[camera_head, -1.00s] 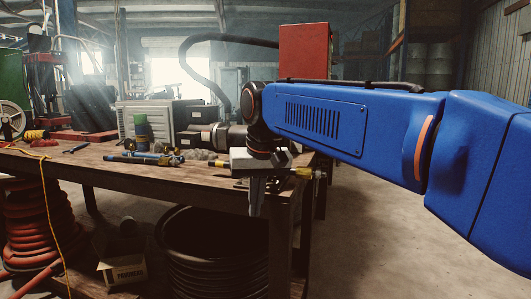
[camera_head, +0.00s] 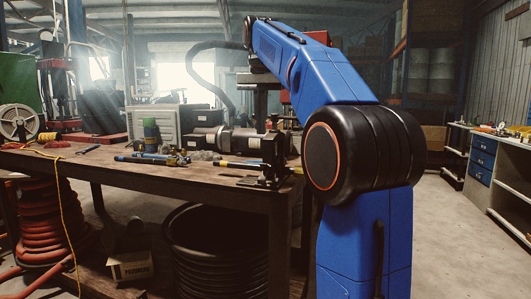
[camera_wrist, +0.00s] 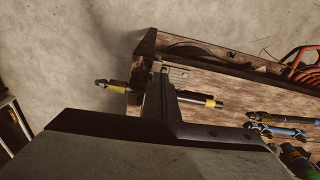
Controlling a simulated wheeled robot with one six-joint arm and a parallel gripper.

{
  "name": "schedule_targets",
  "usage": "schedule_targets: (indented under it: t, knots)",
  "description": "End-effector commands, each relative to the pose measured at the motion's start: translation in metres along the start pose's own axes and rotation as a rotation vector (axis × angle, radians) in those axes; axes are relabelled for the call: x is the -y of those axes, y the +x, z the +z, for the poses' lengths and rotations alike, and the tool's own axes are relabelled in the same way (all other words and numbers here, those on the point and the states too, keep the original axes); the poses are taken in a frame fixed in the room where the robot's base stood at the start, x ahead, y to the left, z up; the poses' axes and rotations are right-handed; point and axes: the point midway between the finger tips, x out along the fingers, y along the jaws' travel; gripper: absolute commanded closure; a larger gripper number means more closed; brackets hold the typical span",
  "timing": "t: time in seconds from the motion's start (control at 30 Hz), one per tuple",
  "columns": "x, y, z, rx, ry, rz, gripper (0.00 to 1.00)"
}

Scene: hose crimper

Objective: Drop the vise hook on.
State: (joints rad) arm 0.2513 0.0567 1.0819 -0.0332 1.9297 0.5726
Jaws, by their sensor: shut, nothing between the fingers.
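The dark vise (camera_head: 272,165) stands at the right front corner of the workbench. A short bar or hose with yellow ends (camera_head: 237,165) lies across it; in the wrist view its yellow end (camera_wrist: 213,103) shows right of my fingers and another end sticks out past the bench edge on the left. My gripper (camera_head: 262,112) hangs empty above the vise area, partly behind my arm. In the wrist view my shut gripper (camera_wrist: 161,80) covers much of the vise. I cannot make out the vise hook as a separate thing.
The wooden workbench (camera_head: 120,178) carries blue and yellow tools (camera_head: 150,158) and a dark cylindrical machine (camera_head: 225,138). Orange hose coils (camera_head: 40,220) and a black hose coil (camera_head: 215,240) lie below. A cabinet with blue drawers (camera_head: 482,160) stands right. Open floor lies between.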

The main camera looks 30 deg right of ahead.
Motion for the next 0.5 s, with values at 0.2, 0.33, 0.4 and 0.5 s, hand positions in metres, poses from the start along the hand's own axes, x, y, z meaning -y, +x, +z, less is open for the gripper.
schedule_targets:
  t: [0.2,0.33,0.4,0.5]
  knots:
    - [0.001,-0.011,-0.020,0.018,0.059,0.015,1.00]
    - [0.001,-0.013,-0.023,0.022,0.070,0.019,1.00]
    - [0.001,-0.013,-0.023,0.023,0.072,0.019,1.00]
    - [0.001,-0.013,-0.023,0.023,0.072,0.019,1.00]
